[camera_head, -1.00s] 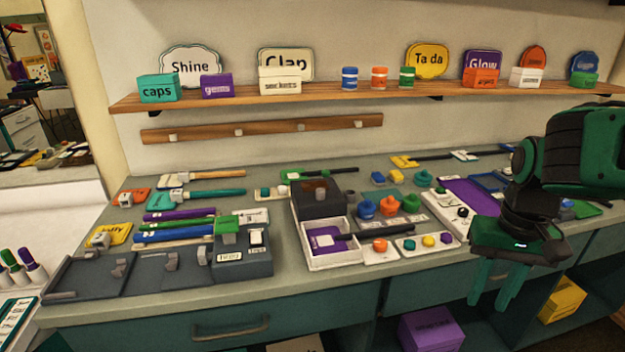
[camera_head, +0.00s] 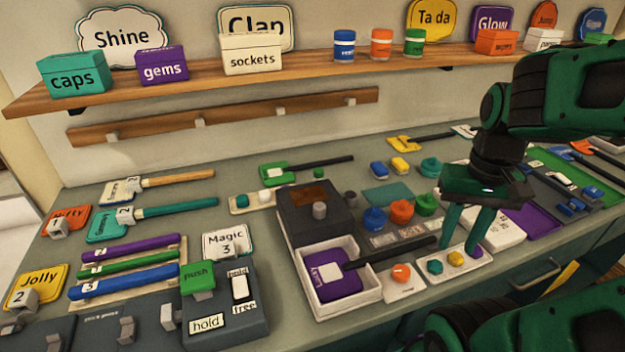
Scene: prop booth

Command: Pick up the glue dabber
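No label names the glue dabber. A short grey cylinder (camera_head: 319,211) stands upright on the front right of a dark box (camera_head: 293,226) with a brown patch on top; it may be the dabber, but I cannot be sure. My gripper (camera_head: 457,247) points down to the right of the box, with its two green fingers apart and nothing seen between them. It shows near the white card with coloured gems (camera_head: 434,267), well away from the grey cylinder. Its height above the table is hard to tell.
A white tray (camera_head: 345,310) with a purple black-handled paddle (camera_head: 333,280) lies in front of the dark box. Blue, orange and green knobs (camera_head: 400,210) stand between box and gripper. A shelf (camera_head: 200,75) with labelled boxes runs above the table.

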